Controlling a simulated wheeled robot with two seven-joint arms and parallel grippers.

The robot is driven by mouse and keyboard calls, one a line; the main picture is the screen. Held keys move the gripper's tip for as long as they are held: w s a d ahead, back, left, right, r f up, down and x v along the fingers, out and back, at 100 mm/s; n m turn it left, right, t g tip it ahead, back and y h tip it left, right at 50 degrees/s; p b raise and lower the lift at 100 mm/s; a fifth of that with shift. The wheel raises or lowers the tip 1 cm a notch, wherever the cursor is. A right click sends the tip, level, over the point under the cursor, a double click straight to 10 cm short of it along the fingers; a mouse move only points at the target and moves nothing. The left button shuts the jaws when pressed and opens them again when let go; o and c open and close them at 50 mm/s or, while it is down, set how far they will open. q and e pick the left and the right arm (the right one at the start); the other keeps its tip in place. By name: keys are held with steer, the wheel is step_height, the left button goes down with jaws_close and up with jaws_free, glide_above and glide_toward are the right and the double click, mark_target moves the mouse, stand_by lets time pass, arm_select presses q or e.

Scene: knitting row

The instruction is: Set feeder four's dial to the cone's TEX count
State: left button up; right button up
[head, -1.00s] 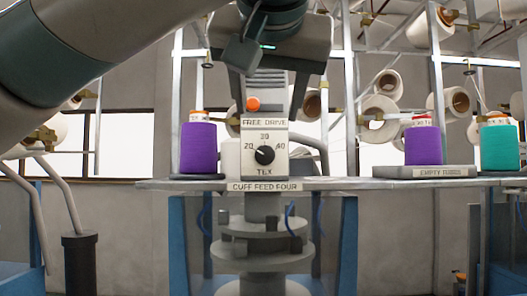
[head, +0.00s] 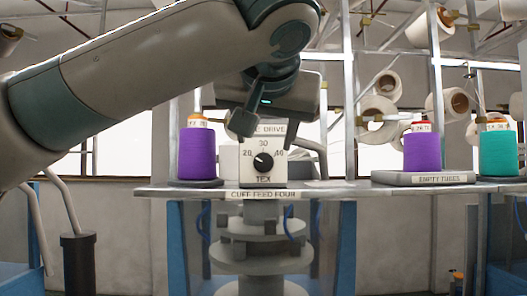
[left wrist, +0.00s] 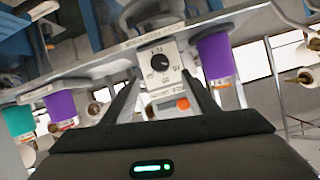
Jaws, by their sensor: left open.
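The cream dial box (head: 280,174) stands on the shelf above the label CUFF FEED FOUR (head: 263,195). Its face reads 20, 30, 40 and TEX around a black dial (head: 263,161); I cannot read the pointer's setting surely. The dial also shows in the left wrist view (left wrist: 160,62). My left gripper (head: 268,132) is open, its fingers around the box's upper part, above the dial. An orange button (left wrist: 183,103) shows between the fingers in the left wrist view. A purple cone (head: 197,153) stands left of the box; its tag is too small to read. My right gripper is not in view.
Right on the shelf (head: 335,187), another purple cone (head: 422,151) stands on the EMPTY TUBES base (head: 425,178), with a teal cone (head: 499,153) beside it. Metal posts and white cones rise behind. The shelf between box and EMPTY TUBES is mostly clear.

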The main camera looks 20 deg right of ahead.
mark_target(263, 162)
arm_select(q)
steer(key=p+x, duration=0.4)
steer(key=x, duration=0.5)
steer(key=shift+w+d, duration=0.1)
steer(key=shift+w, duration=0.25)
steer(key=shift+w+d+f+p, duration=0.15)
steer(key=shift+w+f+p, duration=0.2)
steer(key=shift+w, duration=0.15)
steer(key=c, duration=1.1)
